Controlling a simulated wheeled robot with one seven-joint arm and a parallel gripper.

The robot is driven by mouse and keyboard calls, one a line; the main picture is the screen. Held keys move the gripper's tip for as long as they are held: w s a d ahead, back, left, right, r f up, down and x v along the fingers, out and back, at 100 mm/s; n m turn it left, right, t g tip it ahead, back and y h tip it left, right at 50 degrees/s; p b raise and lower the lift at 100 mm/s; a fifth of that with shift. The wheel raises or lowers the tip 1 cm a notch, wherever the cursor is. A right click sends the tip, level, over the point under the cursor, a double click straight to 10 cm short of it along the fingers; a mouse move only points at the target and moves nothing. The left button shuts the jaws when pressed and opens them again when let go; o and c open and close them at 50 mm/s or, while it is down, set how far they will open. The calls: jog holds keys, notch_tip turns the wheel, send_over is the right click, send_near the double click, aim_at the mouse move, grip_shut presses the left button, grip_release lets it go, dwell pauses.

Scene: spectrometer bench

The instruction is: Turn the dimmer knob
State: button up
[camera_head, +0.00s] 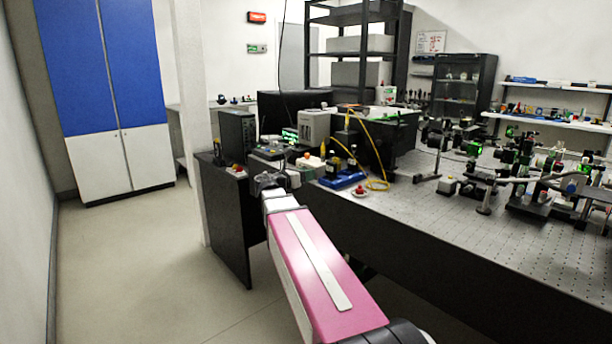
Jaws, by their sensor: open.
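My pink arm reaches from the lower right toward the near left end of the bench. My gripper (268,181) is small at its far end, in front of the equipment on the dark side desk. It looks empty and its jaws are open. I cannot pick out the dimmer knob for certain. A small red-topped piece on a pale base (360,191) sits on the bench edge to the right of my gripper. Another small red piece (236,168) is on the side desk to the left. Whether my gripper touches anything is too small to tell.
A perforated optical bench (420,208) carries many optical mounts on the right. A blue stand (343,180) and a yellow cable (378,160) lie near its left end. A dark computer case (238,135) stands on the desk. The floor at left (130,260) is clear.

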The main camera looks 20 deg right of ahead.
jog(key=shift+d, duration=0.2)
grip_shut()
jog(key=shift+m, duration=0.3)
jog(key=m, duration=1)
dwell(0.6)
